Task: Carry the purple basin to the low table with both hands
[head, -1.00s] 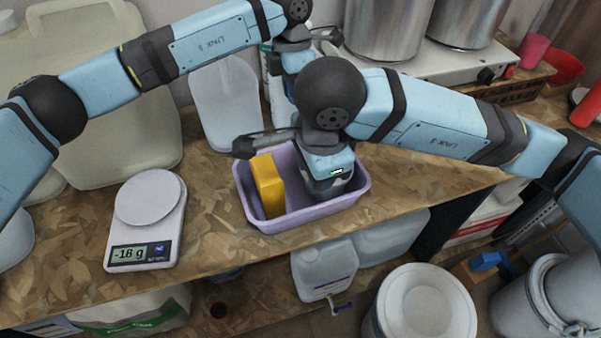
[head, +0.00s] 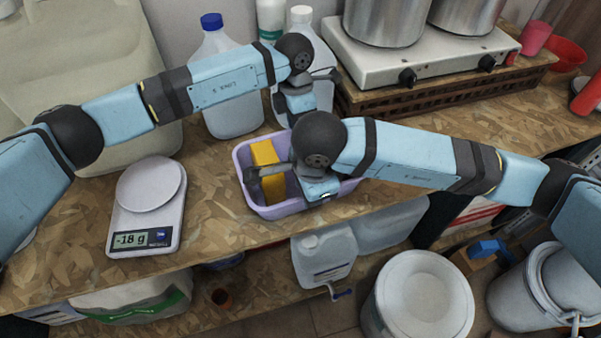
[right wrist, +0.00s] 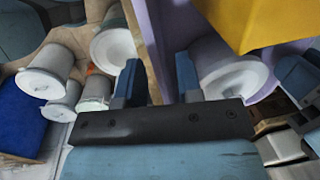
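The purple basin (head: 262,208) stands on the wooden counter, with a yellow block (head: 264,155) inside it. I cannot see contact. My left gripper (head: 298,102) is behind the basin's far side, and its fingertips are hidden behind my right arm. I cannot make out the low table.
A scale (head: 148,205) stands left of the basin on the counter (head: 215,235). Jugs (head: 228,105) stand behind it, and a stove (head: 420,60) with pots is at the back right. Below the front edge are a grey jug (head: 325,255) and white drums (head: 418,300).

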